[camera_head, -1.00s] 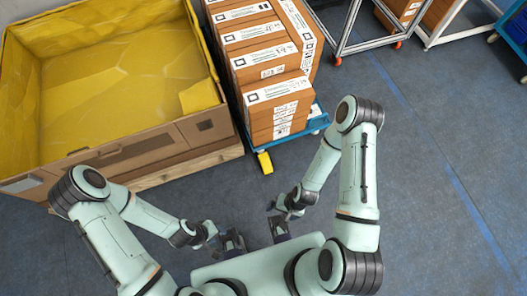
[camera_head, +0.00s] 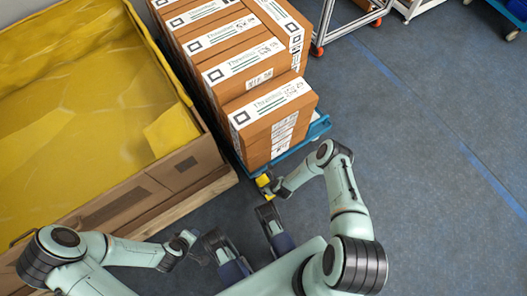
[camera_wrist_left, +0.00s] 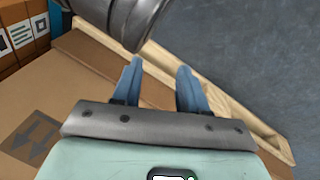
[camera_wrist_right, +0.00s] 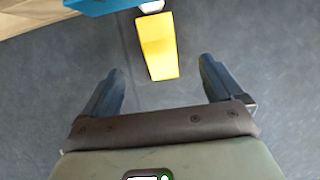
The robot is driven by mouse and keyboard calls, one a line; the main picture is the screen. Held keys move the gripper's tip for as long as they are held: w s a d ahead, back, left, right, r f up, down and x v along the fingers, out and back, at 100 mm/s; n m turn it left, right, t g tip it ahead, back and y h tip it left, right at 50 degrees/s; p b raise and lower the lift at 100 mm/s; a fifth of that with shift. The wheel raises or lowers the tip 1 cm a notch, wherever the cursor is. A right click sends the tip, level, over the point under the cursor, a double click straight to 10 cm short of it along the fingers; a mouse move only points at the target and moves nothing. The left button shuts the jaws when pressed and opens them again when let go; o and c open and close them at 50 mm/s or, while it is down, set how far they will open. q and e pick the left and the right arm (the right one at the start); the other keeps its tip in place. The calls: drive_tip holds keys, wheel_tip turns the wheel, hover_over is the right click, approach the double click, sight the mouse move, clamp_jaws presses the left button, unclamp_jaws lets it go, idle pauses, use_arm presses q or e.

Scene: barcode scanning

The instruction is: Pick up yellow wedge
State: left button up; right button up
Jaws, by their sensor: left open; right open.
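The yellow wedge (camera_head: 263,181) lies on the floor against the near corner of the blue cart. In the right wrist view the wedge (camera_wrist_right: 158,47) stands ahead of the fingers, roughly centred, with its far end by a white caster. My right gripper (camera_head: 268,188) is beside the wedge in the head view; in its wrist view the open fingers (camera_wrist_right: 165,80) are apart and empty, short of the wedge. My left gripper (camera_wrist_left: 156,75) is open and empty, pointing towards the wooden pallet edge.
The blue cart (camera_head: 318,130) carries stacked brown boxes (camera_head: 272,105). A large yellow-lined crate (camera_head: 190,160) stands at left on a wooden pallet (camera_wrist_left: 235,110). A metal-framed cart (camera_head: 350,20) is at the back. The floor at right (camera_head: 430,180) is clear.

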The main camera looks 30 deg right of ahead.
sight(263, 180)
drive_tip(key=b+x, duration=0.2)
drive_tip(key=x, duration=0.3)
drive_tip(key=shift+f, duration=0.25)
drive_tip(key=b+x, duration=0.3)
drive_tip(key=x, duration=0.1)
drive_tip(key=shift+a+f, duration=0.2)
drive_tip(key=shift+f, duration=0.25)
drive_tip(key=c, duration=1.3)
use_arm(q)
drive_tip(key=s+a+f+g, duration=0.1)
drive_tip(key=s+f+g, duration=0.3)
drive_tip(key=s+f, duration=0.3)
drive_tip(key=s, duration=0.4)
drive_tip(key=shift+s+a+f+n, duration=0.2)
drive_tip(key=shift+f+n, duration=0.2)
drive_tip(key=shift+w+r, duration=0.1)
use_arm(e)
drive_tip(key=shift+d, duration=0.1)
